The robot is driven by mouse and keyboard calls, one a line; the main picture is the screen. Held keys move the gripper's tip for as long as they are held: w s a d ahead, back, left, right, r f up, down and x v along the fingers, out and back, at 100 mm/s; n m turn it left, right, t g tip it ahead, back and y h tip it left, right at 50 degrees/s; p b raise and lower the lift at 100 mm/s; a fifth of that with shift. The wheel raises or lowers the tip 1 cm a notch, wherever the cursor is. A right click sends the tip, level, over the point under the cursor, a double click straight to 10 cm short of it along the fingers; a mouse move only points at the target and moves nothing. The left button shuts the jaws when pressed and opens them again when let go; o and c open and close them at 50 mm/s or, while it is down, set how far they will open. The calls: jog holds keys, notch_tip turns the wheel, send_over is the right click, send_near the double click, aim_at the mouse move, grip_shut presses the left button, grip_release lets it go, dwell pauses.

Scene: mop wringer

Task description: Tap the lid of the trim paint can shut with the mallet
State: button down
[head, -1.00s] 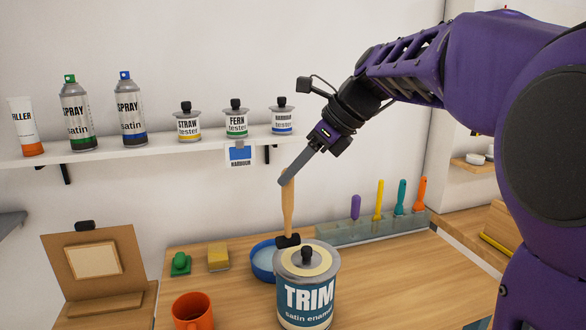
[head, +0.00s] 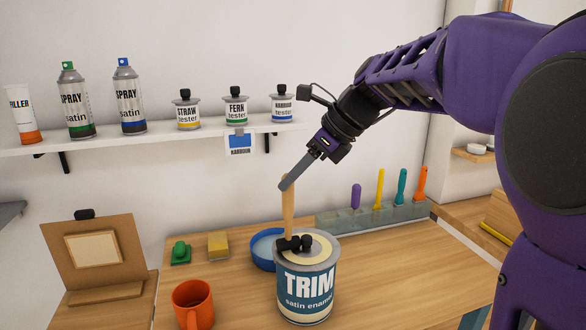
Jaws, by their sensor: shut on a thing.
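The trim paint can (head: 306,284) stands upright on the wooden table. The mallet (head: 289,212) has a wooden handle and a black head (head: 292,244). My gripper (head: 286,184) is shut on the upper end of the handle, which hangs close to upright. The mallet head is at the lid's left part, beside the knob. I cannot tell whether it touches the lid. The head hides part of the lid.
A blue dish (head: 262,262) sits just left of the can. An orange mug (head: 193,303) stands at the front left. A tool rack (head: 345,225) lies along the wall behind. A shelf (head: 160,137) above holds tester pots and spray cans. The table right of the can is clear.

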jog(key=shift+r+p, duration=2.2)
jog(key=shift+p, duration=0.3)
jog(key=shift+f, duration=0.1)
